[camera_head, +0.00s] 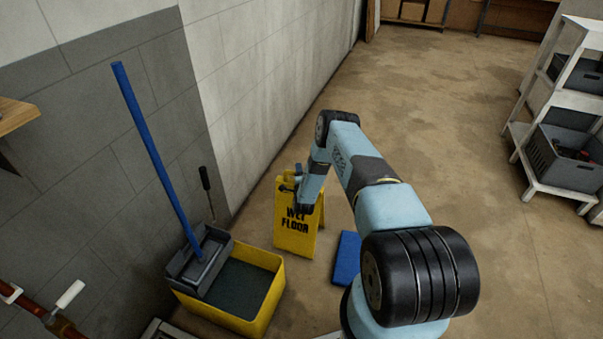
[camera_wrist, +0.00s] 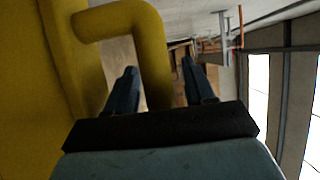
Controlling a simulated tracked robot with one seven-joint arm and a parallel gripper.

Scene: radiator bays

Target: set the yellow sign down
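The yellow sign (camera_head: 296,240), marked "WET FLOOR", stands upright on the floor to the right of the mop bucket. My gripper (camera_head: 297,188) is at its top, and my arm hides part of the sign. In the wrist view, the sign's yellow panel (camera_wrist: 25,100) fills the left side. Its curved yellow handle (camera_wrist: 152,50) passes between the two dark fingers of my gripper (camera_wrist: 158,68). The fingers are apart, with gaps showing beside the handle, so they look open around it.
A yellow mop bucket (camera_head: 270,292) with a grey wringer (camera_head: 200,262) and blue pole (camera_head: 155,160) stands left of the sign. A blue flat object (camera_head: 347,257) lies to its right. A shelf rack (camera_head: 545,110) with grey bins stands far right. The floor between is clear.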

